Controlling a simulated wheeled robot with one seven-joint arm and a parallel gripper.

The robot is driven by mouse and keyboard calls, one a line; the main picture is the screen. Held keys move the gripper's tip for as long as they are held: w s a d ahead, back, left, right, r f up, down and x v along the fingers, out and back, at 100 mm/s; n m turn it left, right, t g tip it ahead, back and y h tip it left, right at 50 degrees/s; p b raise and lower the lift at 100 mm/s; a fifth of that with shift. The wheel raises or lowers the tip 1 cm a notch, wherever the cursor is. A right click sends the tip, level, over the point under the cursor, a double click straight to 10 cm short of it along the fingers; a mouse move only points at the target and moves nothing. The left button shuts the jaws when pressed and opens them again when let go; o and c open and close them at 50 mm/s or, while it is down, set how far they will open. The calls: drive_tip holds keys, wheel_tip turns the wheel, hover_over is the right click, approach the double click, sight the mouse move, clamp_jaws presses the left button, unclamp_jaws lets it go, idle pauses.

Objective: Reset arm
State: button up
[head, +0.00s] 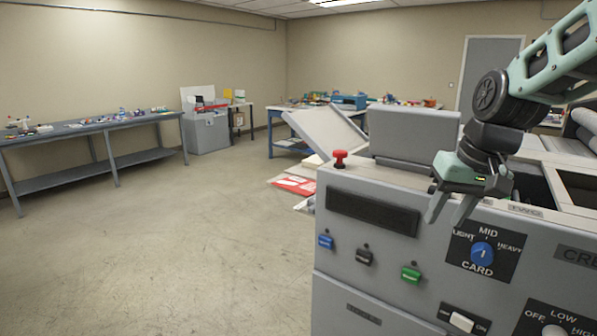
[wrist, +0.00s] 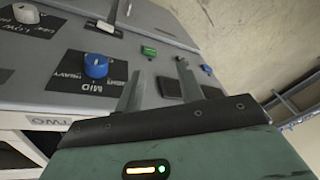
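My gripper (head: 451,212) hangs from my arm at the right in the head view, in front of the top edge of a grey machine (head: 375,285). Its two fingers are spread apart with nothing between them. In the wrist view my gripper (wrist: 160,88) also shows its two fingers apart, with the machine's front panel behind them. A blue dial (head: 483,254) marked LIGHT, MID, HEAVY and CARD is below and right of the fingers. The same blue dial shows in the wrist view (wrist: 96,66).
The panel carries a blue (head: 325,242), a black (head: 364,257) and a green control (head: 411,275), and a white switch (head: 462,322). A red knob (head: 340,158) stands on top. A long table (head: 85,129) with small items is at the left. The floor between is clear.

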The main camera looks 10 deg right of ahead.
drive_tip(key=s+a+f+n+g, duration=0.1)
drive_tip(key=s+a+f+n, duration=0.1)
drive_tip(key=a, duration=0.4)
drive_tip(key=s+a+f+n, duration=0.2)
drive_tip(key=a, duration=0.5)
drive_tip(key=s+a+f+n+g, duration=0.1)
drive_tip(key=s+a+f+n, duration=0.1)
drive_tip(key=s+a, duration=0.3)
drive_tip(key=s+a+f+n+g, duration=0.1)
drive_tip(key=s+a+f+n, duration=0.2)
drive_tip(key=s, duration=0.5)
drive_tip(key=a+n, duration=0.1)
drive_tip(key=a, duration=0.1)
drive_tip(key=shift+a+f+n, duration=0.15)
drive_tip(key=shift+a+n, duration=0.15)
drive_tip(key=shift+n, duration=0.1)
drive_tip(key=shift+d, duration=0.1)
